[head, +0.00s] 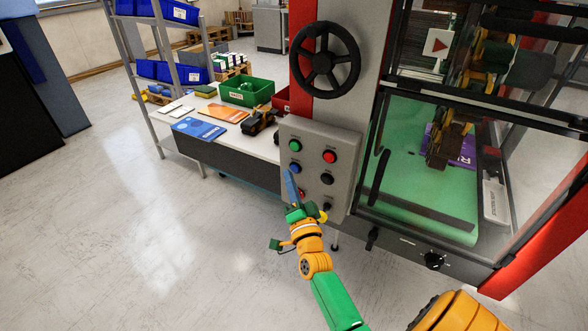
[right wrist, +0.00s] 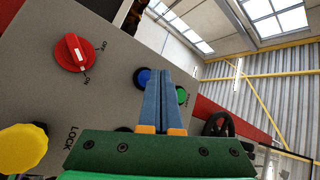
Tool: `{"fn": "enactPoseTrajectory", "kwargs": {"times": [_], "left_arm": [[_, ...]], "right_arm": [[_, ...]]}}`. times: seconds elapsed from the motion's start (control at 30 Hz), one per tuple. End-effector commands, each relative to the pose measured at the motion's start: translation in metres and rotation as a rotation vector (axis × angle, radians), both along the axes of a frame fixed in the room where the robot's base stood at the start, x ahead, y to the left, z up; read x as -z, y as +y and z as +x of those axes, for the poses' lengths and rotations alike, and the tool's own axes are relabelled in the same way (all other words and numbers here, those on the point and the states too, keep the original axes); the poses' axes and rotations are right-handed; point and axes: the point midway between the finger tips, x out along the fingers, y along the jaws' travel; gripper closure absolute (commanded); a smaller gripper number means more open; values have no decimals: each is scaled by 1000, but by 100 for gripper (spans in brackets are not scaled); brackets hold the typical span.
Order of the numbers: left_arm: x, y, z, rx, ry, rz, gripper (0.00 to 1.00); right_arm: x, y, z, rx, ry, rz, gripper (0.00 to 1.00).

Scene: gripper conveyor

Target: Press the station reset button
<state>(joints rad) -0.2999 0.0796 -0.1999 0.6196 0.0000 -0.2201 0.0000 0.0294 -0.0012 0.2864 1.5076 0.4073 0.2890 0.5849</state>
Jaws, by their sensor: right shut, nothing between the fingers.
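The grey control panel (head: 312,170) carries several buttons: a green one (head: 295,145), a red one (head: 329,157), a blue one (head: 295,168) and a black one (head: 327,179). Their labels are too small to read, so I cannot tell which is the reset. My right gripper (head: 290,177) is shut and empty, its blue fingers in front of the panel's left side, just below the blue button. In the right wrist view the fingertips (right wrist: 163,75) sit between the blue button (right wrist: 143,78) and the green button (right wrist: 182,96). Contact cannot be told. My left gripper is not in view.
A red ON/OFF knob (right wrist: 74,52) and a yellow knob (right wrist: 22,148) stick out close to my right gripper. A black handwheel (head: 324,56) is above the panel. A glass-fronted cabinet (head: 420,228) stands right, a workbench (head: 230,158) left. The floor in front is clear.

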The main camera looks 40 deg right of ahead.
Motion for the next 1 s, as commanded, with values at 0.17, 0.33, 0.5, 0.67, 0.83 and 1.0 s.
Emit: {"fn": "enactPoseTrajectory", "kwargs": {"times": [0.17, 0.33, 0.5, 0.67, 0.83, 1.0], "left_arm": [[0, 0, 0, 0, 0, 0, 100], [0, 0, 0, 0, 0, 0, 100], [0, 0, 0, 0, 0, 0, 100], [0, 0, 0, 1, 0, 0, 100], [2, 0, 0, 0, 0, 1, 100], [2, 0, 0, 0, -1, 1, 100]], "right_arm": [[0, 0, 0, 0, 0, 0, 100], [0, 0, 0, 0, 0, 0, 100], [0, 0, 0, 0, 0, 0, 100], [0, -1, 0, 0, 0, 0, 100], [0, -6, 3, 0, 0, 0, 100], [0, -8, 3, 0, 0, 1, 100]]}}
